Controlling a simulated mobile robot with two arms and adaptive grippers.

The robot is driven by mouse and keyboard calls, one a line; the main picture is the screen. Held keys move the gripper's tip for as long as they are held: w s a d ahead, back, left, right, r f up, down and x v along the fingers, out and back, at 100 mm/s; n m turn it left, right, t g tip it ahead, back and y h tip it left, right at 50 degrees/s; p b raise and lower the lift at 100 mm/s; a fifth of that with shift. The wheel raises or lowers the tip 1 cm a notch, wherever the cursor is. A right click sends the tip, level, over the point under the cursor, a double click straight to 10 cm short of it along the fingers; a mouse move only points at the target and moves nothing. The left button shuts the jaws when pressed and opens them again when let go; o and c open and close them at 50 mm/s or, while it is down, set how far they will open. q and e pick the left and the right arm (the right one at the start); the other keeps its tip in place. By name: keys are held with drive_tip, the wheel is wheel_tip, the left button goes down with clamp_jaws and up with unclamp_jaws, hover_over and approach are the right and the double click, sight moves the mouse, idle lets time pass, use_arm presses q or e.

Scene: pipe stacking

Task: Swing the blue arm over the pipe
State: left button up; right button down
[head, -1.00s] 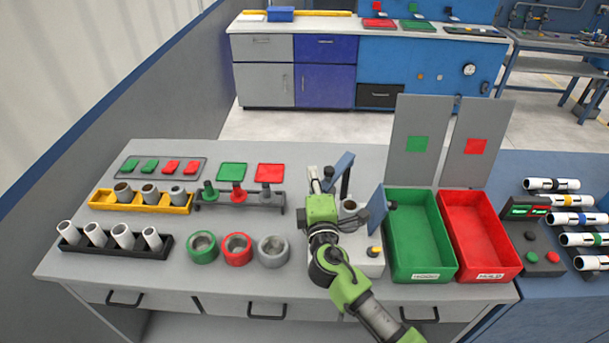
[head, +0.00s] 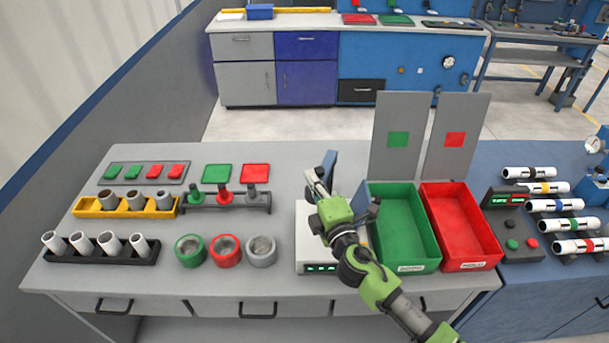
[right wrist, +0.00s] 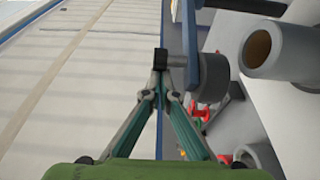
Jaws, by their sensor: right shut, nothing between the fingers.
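The blue arm (head: 330,166) stands raised at the back of the white fixture (head: 301,235) in the head view. In the right wrist view the blue arm (right wrist: 188,45) carries a black knob (right wrist: 160,60) and a grey round end. My right gripper (head: 312,181) is shut and empty beside the arm. In the right wrist view its fingertips (right wrist: 167,80) are close to the knob; I cannot tell whether they touch. A grey pipe (right wrist: 285,50) stands open-ended to the right of the blue arm there. The gripper hides the pipe in the head view. My left gripper is not in view.
The green bin (head: 433,240) and red bin (head: 490,237) stand right of the fixture, with upright grey panels behind. Rings (head: 190,250) and a black rack (head: 140,258) of white tubes lie left. The table behind the fixture is clear.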

drive_tip(key=shift+s+d+n+g+y, duration=0.2)
drive_tip(key=shift+d+n+y, duration=0.1)
drive_tip(key=shift+d+y, duration=0.2)
drive_tip(key=shift+s+d+n+g+y, duration=0.2)
drive_tip(key=shift+d+n+y, duration=0.15)
drive_tip(key=shift+d, duration=0.2)
drive_tip(key=d, duration=0.3)
drive_tip(key=shift+s+d, duration=0.1)
drive_tip(key=shift+s, duration=0.05)
drive_tip(key=shift+d, duration=0.15)
